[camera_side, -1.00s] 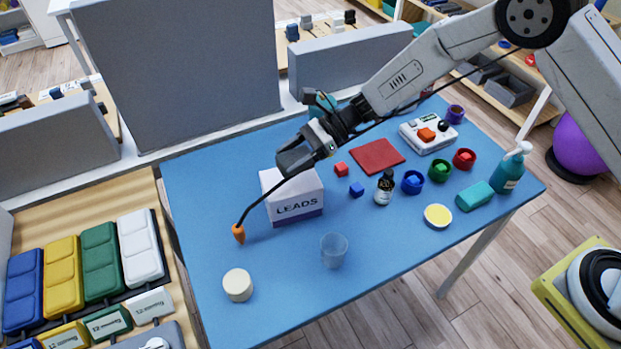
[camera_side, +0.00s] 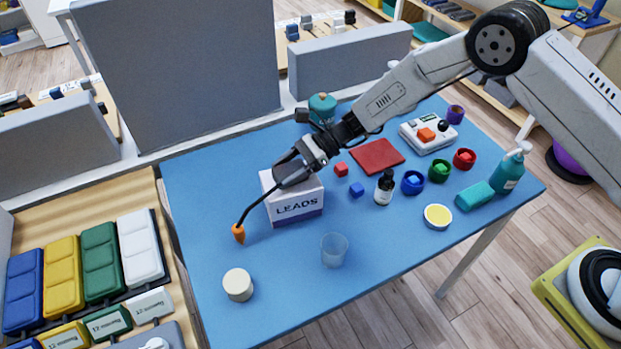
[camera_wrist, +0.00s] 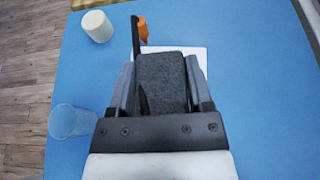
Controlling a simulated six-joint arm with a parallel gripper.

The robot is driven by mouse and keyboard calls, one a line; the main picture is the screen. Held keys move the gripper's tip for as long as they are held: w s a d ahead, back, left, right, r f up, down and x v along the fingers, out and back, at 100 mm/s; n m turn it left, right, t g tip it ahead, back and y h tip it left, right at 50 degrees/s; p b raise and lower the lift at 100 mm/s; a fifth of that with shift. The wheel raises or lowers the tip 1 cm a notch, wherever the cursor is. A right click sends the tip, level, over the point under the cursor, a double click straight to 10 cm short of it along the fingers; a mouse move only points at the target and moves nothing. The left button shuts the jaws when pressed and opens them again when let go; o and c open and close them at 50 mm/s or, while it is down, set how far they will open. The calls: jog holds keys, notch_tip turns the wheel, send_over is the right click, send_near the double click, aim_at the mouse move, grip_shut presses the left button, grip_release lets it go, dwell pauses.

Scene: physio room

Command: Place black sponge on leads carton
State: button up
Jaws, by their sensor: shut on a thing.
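The white leads carton (camera_side: 297,209), marked LEADS, stands on the blue table. My gripper (camera_side: 290,172) is at the carton's top, pointing down. In the wrist view my gripper (camera_wrist: 160,85) is shut on the black sponge (camera_wrist: 162,78), a dark grey block between the two fingers. The carton's white top (camera_wrist: 203,60) shows behind and beside the sponge. In the side view the gripper mostly hides the sponge, and I cannot tell whether it touches the carton.
A black curved cable with an orange tip (camera_side: 239,233) reaches down left of the carton. A clear cup (camera_side: 334,250) and a cream cylinder (camera_side: 238,285) stand in front.

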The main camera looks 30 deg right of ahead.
jog(key=shift+f, duration=0.1)
jog(key=o, duration=1.2)
jog(key=shift+o, duration=0.2)
jog(key=v, duration=1.2)
jog(key=shift+s+d, duration=0.1)
